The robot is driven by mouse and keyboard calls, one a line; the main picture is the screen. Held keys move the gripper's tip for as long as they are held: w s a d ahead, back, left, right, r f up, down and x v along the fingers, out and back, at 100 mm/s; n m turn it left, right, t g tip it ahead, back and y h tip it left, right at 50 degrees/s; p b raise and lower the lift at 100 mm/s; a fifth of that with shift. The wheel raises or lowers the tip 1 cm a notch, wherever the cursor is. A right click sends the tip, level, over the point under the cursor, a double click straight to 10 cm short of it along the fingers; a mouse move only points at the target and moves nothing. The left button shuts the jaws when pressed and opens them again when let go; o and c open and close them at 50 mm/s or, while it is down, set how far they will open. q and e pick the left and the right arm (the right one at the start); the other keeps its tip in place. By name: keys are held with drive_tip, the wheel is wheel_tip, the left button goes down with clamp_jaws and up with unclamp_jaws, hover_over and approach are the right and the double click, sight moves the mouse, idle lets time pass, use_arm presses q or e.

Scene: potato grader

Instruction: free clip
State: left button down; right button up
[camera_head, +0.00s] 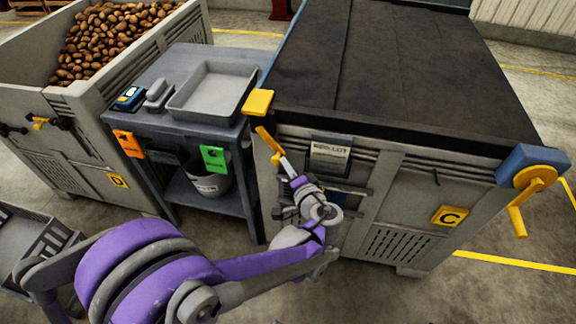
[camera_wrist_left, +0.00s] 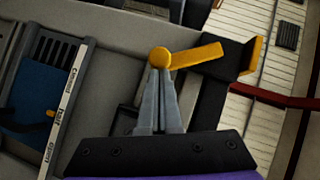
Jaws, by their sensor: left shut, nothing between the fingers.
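My left gripper (camera_head: 287,166) is shut and empty at the front left of crate C (camera_head: 395,190). Its fingertips are at the lower end of a yellow latch lever (camera_head: 268,140). In the left wrist view the closed fingers (camera_wrist_left: 160,78) meet the round yellow knob of the lever (camera_wrist_left: 198,55); whether they touch it I cannot tell. A dark cover (camera_head: 400,70) lies over the crate top. A second yellow lever (camera_head: 517,218) hangs at the crate's right corner, under a blue bracket (camera_head: 533,161). My right gripper is not in view.
Crate D (camera_head: 98,112), with potatoes (camera_head: 110,35), stands at the left. Between the crates, a grey table (camera_head: 178,60) carries an empty tray (camera_head: 212,90), a small blue device (camera_head: 130,98) and hanging orange (camera_head: 130,143) and green (camera_head: 213,158) tags. A bucket (camera_head: 207,183) stands below.

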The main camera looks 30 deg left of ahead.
use_arm(q)
drive_tip(key=shift+s+a+f+m+t+y+b, duration=0.2)
drive_tip(key=shift+a+f+m+y+b, duration=0.25)
drive_tip(key=shift+a+f+m+b, duration=0.35)
drive_tip(key=shift+s+a+f+m+t+y+b, duration=0.2)
drive_tip(key=shift+a+f+m+y+b, duration=0.25)
drive_tip(key=shift+a+b, duration=0.4)
drive_tip(key=shift+s+a+f+m+t+y+b, duration=0.2)
drive_tip(key=shift+a+f+m+y+b, duration=0.4)
drive_tip(key=shift+b, duration=0.45)
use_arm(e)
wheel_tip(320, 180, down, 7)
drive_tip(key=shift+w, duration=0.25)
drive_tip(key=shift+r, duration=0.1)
